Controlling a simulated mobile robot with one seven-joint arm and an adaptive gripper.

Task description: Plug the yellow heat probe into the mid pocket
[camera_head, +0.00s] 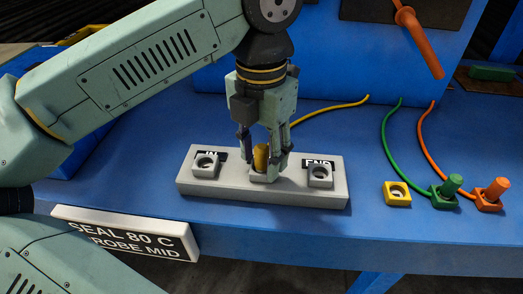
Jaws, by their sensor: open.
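The yellow heat probe (261,156) stands upright at the middle pocket (259,177) of the pale grey block (237,189), between the pockets labelled IN and END. Its lower end is hidden, so I cannot tell how deep it sits. A yellow cable (330,110) runs from behind my gripper to the back right. My gripper (263,160) points down over the middle pocket with its fingers around the probe. Its jaws are open. The IN pocket (205,165) and the END pocket (320,176) are empty.
An empty yellow holder (397,194) sits right of the block. Beside it, a green probe (448,188) and an orange probe (492,192) stand in holders with cables. A sign (125,234) on the front edge reads "SEAL 80 C" and "PROBE MID". Blue table between block and holders is clear.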

